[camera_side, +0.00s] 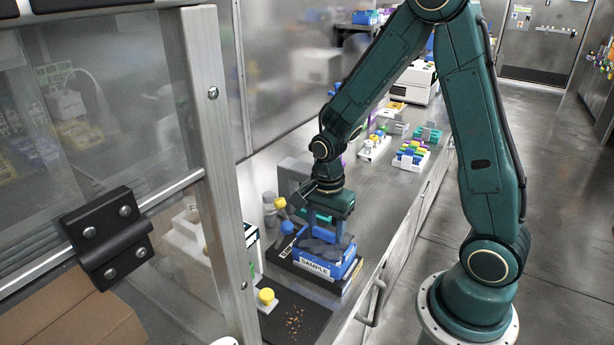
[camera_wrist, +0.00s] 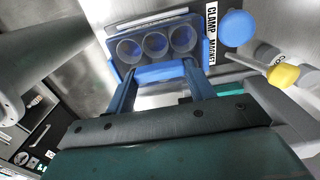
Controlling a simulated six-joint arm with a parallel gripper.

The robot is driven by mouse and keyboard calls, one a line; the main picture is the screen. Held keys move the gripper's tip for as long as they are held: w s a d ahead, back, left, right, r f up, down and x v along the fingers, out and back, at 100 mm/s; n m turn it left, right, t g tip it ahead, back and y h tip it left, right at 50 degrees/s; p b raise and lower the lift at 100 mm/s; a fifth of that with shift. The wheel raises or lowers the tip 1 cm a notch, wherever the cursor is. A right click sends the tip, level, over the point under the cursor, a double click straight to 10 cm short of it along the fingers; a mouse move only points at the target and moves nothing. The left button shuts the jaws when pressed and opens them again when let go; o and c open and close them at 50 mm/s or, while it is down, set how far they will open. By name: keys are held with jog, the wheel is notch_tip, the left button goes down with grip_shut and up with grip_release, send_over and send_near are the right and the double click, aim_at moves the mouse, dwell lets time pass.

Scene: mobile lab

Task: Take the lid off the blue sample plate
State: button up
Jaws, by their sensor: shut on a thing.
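The blue sample plate (camera_side: 343,270), with a white SAMPLE label on its front, sits on a dark base on the bench in the side view. A dark grey lid (camera_side: 318,248) lies on top of it. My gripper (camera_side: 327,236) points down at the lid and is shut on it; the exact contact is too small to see. In the wrist view, my gripper's two blue fingers (camera_wrist: 160,80) reach to a blue body (camera_wrist: 160,72) with a grey part holding three round openings. I cannot tell whether the lid is raised from the plate.
A yellow knob (camera_side: 280,203) and a blue knob (camera_side: 287,228) are close on the left; the blue knob also shows in the wrist view (camera_wrist: 238,28). Racks of coloured tubes (camera_side: 411,154) stand farther back.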

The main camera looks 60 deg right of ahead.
notch_tip(320, 180, up, 18)
jog(key=shift+r, duration=0.25)
dwell(0.3)
jog(key=shift+r, duration=0.2)
dwell(0.6)
jog(key=shift+r, duration=1.8)
jog(key=shift+r, duration=0.1)
